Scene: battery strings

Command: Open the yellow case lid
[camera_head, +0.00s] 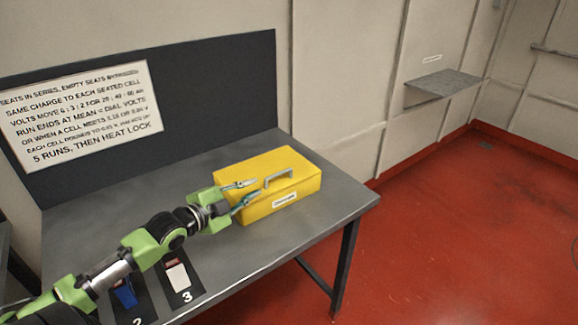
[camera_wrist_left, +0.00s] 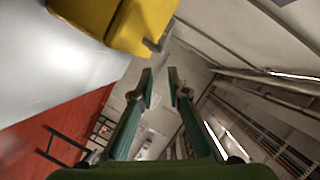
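The yellow case (camera_head: 303,195) sits on the grey table with its lid (camera_head: 262,163) down. A grey handle (camera_head: 279,177) is on the case's top, and a white label is on its front. My left gripper (camera_head: 253,190) comes in from the left, its fingers overlapping the case in the head view, just left of the handle. Its fingers are apart with nothing between them. In the left wrist view the case (camera_wrist_left: 120,20) is at the top left, with a small grey part at its edge. The fingertips (camera_wrist_left: 162,88) are clear of it there. My right gripper is not visible.
The table (camera_head: 335,197) has free room right of the case. Slots marked 2 and 3 hold a blue piece (camera_head: 125,294) and a white piece (camera_head: 178,277) near my left arm. A dark panel with a sign (camera_head: 80,112) stands behind. A wall shelf (camera_head: 440,85) is at right.

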